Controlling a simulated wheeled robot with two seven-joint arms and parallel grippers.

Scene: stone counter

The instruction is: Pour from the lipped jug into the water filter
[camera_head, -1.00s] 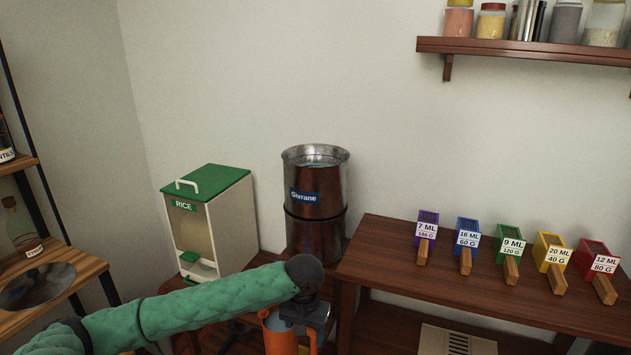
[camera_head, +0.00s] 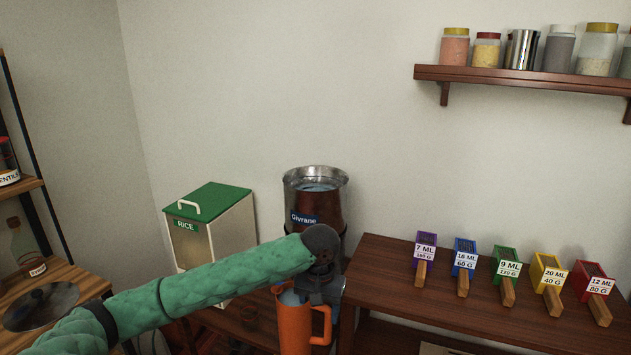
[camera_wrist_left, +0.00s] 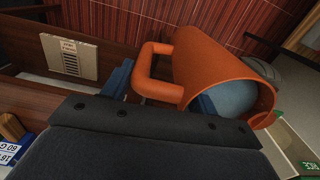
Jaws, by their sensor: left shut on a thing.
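The orange lipped jug (camera_head: 294,326) hangs below my left gripper (camera_head: 318,291) in the head view, in front of the filter. My right gripper is not in view.
A rice dispenser (camera_head: 225,196) with a green lid stands left of the filter. Several coloured labelled scoops (camera_head: 463,262) lie on the wooden counter (camera_head: 390,277) to the right. A wall shelf (camera_head: 530,80) holds jars. A side shelf is at far left.

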